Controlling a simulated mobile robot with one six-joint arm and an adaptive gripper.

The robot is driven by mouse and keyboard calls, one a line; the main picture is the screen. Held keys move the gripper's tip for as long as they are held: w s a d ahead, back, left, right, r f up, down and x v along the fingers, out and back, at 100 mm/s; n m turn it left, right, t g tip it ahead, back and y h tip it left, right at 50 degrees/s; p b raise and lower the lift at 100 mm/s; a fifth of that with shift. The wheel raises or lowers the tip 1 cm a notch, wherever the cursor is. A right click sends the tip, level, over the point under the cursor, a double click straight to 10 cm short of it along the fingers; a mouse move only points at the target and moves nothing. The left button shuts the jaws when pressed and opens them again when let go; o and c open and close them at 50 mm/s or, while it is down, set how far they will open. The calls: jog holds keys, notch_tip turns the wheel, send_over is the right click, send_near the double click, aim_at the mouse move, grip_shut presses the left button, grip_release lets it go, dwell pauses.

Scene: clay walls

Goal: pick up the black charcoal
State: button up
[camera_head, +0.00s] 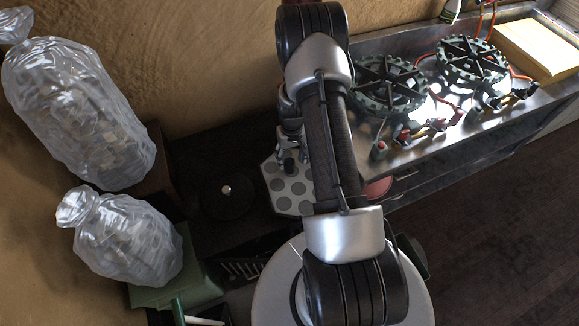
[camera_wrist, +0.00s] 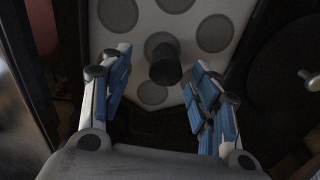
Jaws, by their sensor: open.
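The black charcoal (camera_wrist: 165,66) is a small dark, roughly cylindrical piece on a white board with grey round spots (camera_wrist: 177,31). In the wrist view it lies between and slightly beyond the fingertips of my gripper (camera_wrist: 160,72). The fingers are open, with a gap on each side of the piece. In the head view my gripper (camera_head: 292,150) points down over the spotted board (camera_head: 297,203). A dark piece (camera_head: 289,166) shows just below the fingers there, partly hidden by them.
A metal counter with two burners (camera_head: 388,84) (camera_head: 471,61) and a yellow block (camera_head: 537,48) stands at right. A black round lid (camera_head: 227,196) lies left of the board. Clear plastic bags (camera_head: 80,110) (camera_head: 122,238) and a green box (camera_head: 183,286) are at left.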

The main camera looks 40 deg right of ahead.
aim_at(290, 162)
jog(key=f, duration=0.1)
jog(key=f+b, duration=0.1)
jog(key=f, duration=0.3)
jog(key=shift+w+a+b, duration=0.2)
jog(key=shift+a+b, duration=0.15)
jog(key=shift+c, duration=0.5)
jog(key=c, duration=1)
jog(key=shift+r, duration=0.1)
